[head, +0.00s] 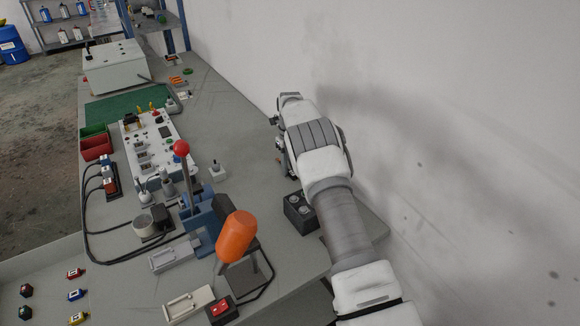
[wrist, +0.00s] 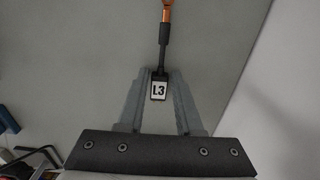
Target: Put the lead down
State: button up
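The lead (wrist: 163,55) shows in the wrist view, with a dark sleeve, a copper-coloured end at the top edge and a white tag marked L3 (wrist: 160,91). In the head view, my gripper (head: 279,143) is beside the wall over the bench (head: 225,105), mostly hidden by my wrist.
A black block with round tops (head: 299,213) stands under my arm. A blue press with a red-knobbed lever (head: 182,148) and an orange handle (head: 237,236) stand left of it. A white panel (head: 150,145) is further left. The wall (head: 430,120) is close on the right.

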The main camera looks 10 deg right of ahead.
jog(key=shift+o, duration=1.2)
jog(key=shift+r, duration=0.15)
jog(key=s+d+r+n+t+p, duration=0.1)
jog(key=s+r+n, duration=0.3)
jog(key=r, duration=0.9)
jog(key=s+d+r+n+t, duration=0.1)
jog(key=s+r+n, duration=0.2)
jog(key=r, duration=1.1)
jog(key=s+r+n, duration=0.7)
jog(key=s, duration=0.4)
jog(key=s+f+n+t, duration=0.1)
jog(key=s+f+n, duration=0.1)
jog(key=s+n, duration=0.6)
jog(key=s+a+f+n+t, duration=0.1)
jog(key=s+n, duration=0.8)
jog(key=s, duration=1)
jog(key=shift+s+a+f+t, duration=0.15)
jog(key=shift+a+f+t, duration=0.1)
jog(key=shift+f+t, duration=0.4)
